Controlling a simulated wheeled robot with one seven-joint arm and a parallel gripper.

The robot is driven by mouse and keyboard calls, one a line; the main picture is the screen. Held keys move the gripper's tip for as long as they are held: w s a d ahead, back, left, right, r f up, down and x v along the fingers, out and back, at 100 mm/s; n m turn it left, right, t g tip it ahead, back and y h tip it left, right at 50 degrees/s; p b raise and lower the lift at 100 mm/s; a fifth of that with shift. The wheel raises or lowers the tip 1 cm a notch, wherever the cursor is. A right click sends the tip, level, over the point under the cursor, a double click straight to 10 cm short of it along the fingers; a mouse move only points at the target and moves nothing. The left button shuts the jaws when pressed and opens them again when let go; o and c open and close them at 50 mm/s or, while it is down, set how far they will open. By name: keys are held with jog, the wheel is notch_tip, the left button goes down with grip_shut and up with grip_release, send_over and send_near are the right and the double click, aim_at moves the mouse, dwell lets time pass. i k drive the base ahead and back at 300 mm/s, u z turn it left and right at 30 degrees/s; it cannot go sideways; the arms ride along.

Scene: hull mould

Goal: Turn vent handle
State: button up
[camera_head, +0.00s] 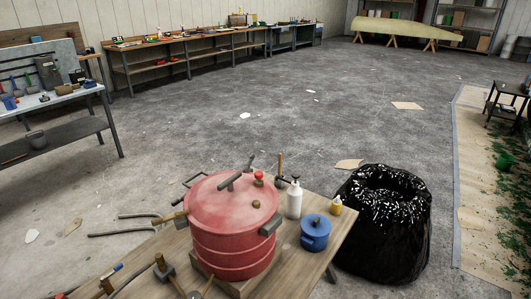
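A large red lidded pot (232,245) stands on a wooden table at the bottom centre. Its lid (225,208) carries a dark bar handle (230,181) set at a slant, a small red knob (258,177) and a small brass-coloured knob (256,204). A dark side handle (271,225) sticks out at the pot's right. I cannot tell which of these fittings is the vent handle. My gripper is not in view.
The table (318,258) also holds a white bottle (294,200), a blue lidded pot (315,235), a small yellow bottle (336,206) and several hand tools at left. A black bag (385,235) stands close at right. Grey floor (260,110) behind is mostly clear.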

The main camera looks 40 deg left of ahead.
aim_at(228, 183)
jog(key=i, duration=1.8)
jog(key=u, duration=4.65)
jog(key=i, duration=1)
